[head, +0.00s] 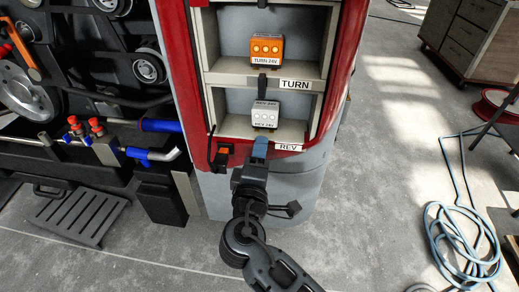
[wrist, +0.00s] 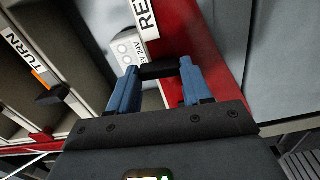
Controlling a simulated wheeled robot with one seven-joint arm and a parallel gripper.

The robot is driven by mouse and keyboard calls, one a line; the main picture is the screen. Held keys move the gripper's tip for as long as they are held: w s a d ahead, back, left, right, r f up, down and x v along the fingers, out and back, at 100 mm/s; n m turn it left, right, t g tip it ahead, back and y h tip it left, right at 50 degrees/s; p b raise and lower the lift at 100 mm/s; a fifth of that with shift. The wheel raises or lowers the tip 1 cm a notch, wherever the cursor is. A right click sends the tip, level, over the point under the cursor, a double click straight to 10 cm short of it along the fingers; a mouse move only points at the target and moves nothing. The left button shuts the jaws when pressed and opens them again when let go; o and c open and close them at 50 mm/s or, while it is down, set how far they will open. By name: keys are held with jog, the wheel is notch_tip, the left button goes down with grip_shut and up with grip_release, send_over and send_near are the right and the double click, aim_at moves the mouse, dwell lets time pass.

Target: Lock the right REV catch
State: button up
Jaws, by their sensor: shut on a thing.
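The REV bay holds a grey-white REV 24V unit (head: 265,115), which also shows in the wrist view (wrist: 126,48). The REV label (head: 288,147) is on the bay's front lip, just right of my gripper (head: 259,147). In the wrist view my gripper's two blue fingers (wrist: 158,86) are shut on a short black piece (wrist: 158,70). It sits at the bay's lip and looks like the REV catch. In the head view my gripper hides it. I cannot tell whether it is locked.
Above is the TURN bay with an orange unit (head: 266,48) and a black catch (head: 262,84). Engine parts with blue hoses (head: 162,125) stand left. A coiled hose (head: 462,240) lies on the floor right.

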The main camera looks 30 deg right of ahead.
jog(key=shift+a+f+n, duration=0.1)
jog(key=shift+n, duration=0.5)
jog(key=o, duration=1.1)
jog(key=shift+c, duration=0.2)
jog(key=shift+s, duration=0.1)
jog(key=v, duration=0.7)
jog(key=shift+s+a, duration=0.2)
jog(key=shift+s, duration=0.05)
